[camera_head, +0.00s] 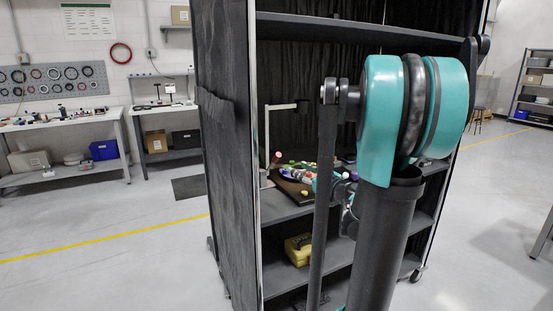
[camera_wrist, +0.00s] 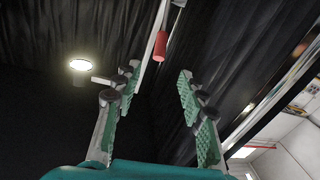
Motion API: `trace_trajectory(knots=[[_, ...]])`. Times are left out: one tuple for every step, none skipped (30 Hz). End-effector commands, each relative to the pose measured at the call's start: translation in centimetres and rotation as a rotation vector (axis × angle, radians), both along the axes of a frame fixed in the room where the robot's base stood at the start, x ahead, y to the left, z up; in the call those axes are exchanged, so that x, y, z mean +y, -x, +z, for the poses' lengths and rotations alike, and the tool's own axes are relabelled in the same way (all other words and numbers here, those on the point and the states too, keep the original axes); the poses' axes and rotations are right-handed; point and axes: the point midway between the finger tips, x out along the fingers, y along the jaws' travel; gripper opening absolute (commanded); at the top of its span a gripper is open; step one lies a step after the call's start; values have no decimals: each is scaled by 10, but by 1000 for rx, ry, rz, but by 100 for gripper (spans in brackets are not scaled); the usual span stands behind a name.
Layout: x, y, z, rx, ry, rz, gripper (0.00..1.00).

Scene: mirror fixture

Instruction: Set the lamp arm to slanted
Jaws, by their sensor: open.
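A lamp with a thin pale upright post (camera_head: 266,140) stands on the middle shelf in the head view. Its upper arm (camera_head: 284,106) runs roughly level to the right and ends in a dark head. A red handle (camera_head: 275,159) tilts beside the lower post. In the wrist view a red cylinder (camera_wrist: 160,46) shows beside a pale bar, just beyond my gripper. My gripper (camera_wrist: 159,76) is open, with green pads apart and nothing between them. A bright round light (camera_wrist: 80,64) shows left of the fingers; I cannot tell if it is the lamp's. My arm hides much of the shelf in the head view.
The black-curtained shelf unit (camera_head: 225,130) has a side wall close to the lamp. Several small colored objects lie on a dark board (camera_head: 290,187) on the lamp's shelf. A yellow box (camera_head: 298,249) sits on the shelf below. Floor to the left is clear.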

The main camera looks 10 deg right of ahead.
Motion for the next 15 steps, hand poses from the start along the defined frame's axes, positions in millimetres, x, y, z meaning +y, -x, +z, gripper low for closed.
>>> trace_trajectory(knots=[[6, -9, 0, 0, 0, 4, 41], [9, -14, 0, 1, 0, 5, 41], [12, -22, 0, 0, 0, 4, 41], [15, -27, 0, 1, 0, 5, 41], [18, -32, 0, 1, -1, 5, 41], [21, -40, 0, 1, -1, 5, 41], [24, -45, 0, 1, -1, 5, 41], [26, -50, 0, 1, -1, 4, 41], [30, -57, 0, 1, -1, 5, 41], [33, -63, 0, 1, -1, 5, 41], [35, -68, 0, 2, 0, 4, 41], [38, -75, 0, 2, 0, 5, 41], [41, -81, 0, 2, 0, 5, 41], [44, -86, 0, 2, 0, 4, 41], [47, -93, 0, 2, 0, 4, 41]])
